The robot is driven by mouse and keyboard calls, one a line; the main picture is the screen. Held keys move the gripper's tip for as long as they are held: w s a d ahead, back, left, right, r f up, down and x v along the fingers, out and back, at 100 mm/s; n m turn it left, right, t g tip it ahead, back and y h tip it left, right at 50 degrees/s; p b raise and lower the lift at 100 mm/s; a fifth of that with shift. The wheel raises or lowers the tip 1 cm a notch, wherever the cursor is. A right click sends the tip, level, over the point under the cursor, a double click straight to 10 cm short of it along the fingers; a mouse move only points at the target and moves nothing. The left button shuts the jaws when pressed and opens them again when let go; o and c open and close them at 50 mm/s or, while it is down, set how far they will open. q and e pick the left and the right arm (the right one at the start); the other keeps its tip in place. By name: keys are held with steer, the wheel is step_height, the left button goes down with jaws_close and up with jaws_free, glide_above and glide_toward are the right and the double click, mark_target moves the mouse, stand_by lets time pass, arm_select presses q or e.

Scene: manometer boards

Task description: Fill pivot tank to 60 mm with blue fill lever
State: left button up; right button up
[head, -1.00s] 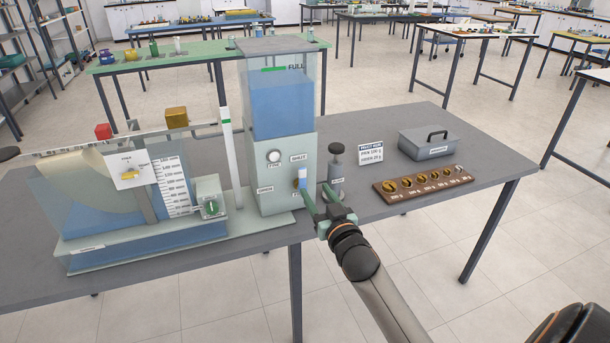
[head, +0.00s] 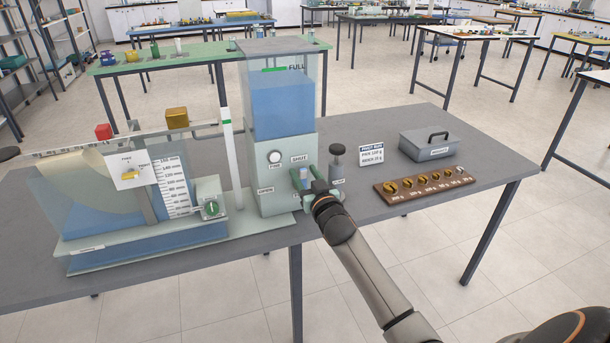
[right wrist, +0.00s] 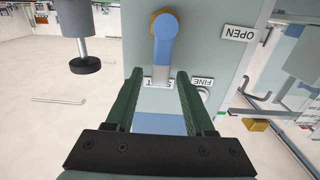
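The blue fill lever (right wrist: 164,42) is on the front of the pale green supply column (head: 285,200). In the right wrist view, which is upside down, its handle lies over the SHUT label and away from OPEN. My right gripper (right wrist: 159,78) is open, with its green fingers on either side of the line of the lever and gaps showing. I cannot tell whether it touches. In the head view the right gripper (head: 307,184) partly hides the lever. The clear pivot tank (head: 90,222) holds blue water in its lower part; the scale (head: 171,188) is too small to read exactly. My left gripper is out of view.
A dark-knobbed post (head: 337,165) stands close right of my right gripper. A weight rack (head: 423,185) and grey box (head: 429,143) lie farther right. A green valve knob (head: 212,207) is beside the tank.

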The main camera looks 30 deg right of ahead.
jaws_close()
steer(key=shift+a, duration=0.15)
stand_by(0.4)
steer(key=shift+w+a+f+n, duration=0.2)
steer(key=shift+a+n, duration=0.3)
steer(key=shift+n, duration=0.7)
steer(key=shift+w+a+f+n, duration=0.15)
steer(key=shift+a+n, duration=0.4)
steer(key=shift+n, duration=0.65)
steer(key=shift+w+a+f+n, duration=0.1)
steer(key=shift+a+f+n, duration=0.3)
steer(key=shift+n, duration=0.8)
steer(key=shift+a+r, duration=0.1)
steer(key=shift+o, duration=0.3)
jaws_free()
steer(key=shift+s, duration=0.1)
steer(key=v, duration=1.2)
steer(key=shift+s, duration=0.25)
